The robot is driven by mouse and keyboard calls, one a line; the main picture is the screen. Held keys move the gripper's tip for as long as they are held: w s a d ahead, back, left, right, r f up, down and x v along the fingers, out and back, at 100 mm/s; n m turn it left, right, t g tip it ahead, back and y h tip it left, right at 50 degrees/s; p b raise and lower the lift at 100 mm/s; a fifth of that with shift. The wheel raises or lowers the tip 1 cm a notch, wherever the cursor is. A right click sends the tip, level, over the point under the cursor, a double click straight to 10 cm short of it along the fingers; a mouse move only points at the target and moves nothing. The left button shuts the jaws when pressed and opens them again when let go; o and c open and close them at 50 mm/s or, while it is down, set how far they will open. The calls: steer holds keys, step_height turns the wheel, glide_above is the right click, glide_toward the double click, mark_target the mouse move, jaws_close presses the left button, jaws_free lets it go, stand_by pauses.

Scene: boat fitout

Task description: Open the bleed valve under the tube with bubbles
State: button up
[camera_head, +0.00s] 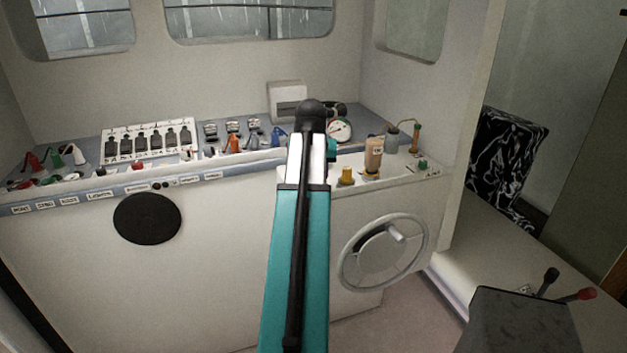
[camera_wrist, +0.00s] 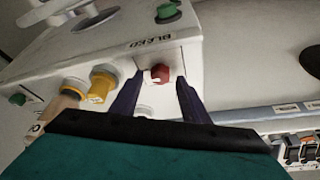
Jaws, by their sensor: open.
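My gripper (camera_wrist: 160,82) is open and empty in the wrist view. Its two dark fingers stand on either side of a red knob (camera_wrist: 160,73) on a white panel; I cannot tell whether they touch it. A label reading BLEED (camera_wrist: 152,42) appears upside down beside the red knob, and a green knob (camera_wrist: 167,11) lies beyond the label. In the head view my arm hides the gripper and the red knob. No tube with bubbles can be made out; bubbles are too small to tell.
A yellow knob (camera_head: 347,176), brown bottle (camera_head: 374,155), copper-coloured tube (camera_head: 416,138) and green knob (camera_head: 423,164) stand on the right console. A gauge (camera_head: 340,130) is behind. A handwheel (camera_head: 383,252) is on the front below. A switch panel (camera_head: 148,140) is at left.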

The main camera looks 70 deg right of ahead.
steer(key=b+v, duration=0.3)
steer(key=v, duration=0.9)
steer(key=shift+a+r, duration=0.2)
steer(key=shift+r, duration=0.1)
stand_by(0.5)
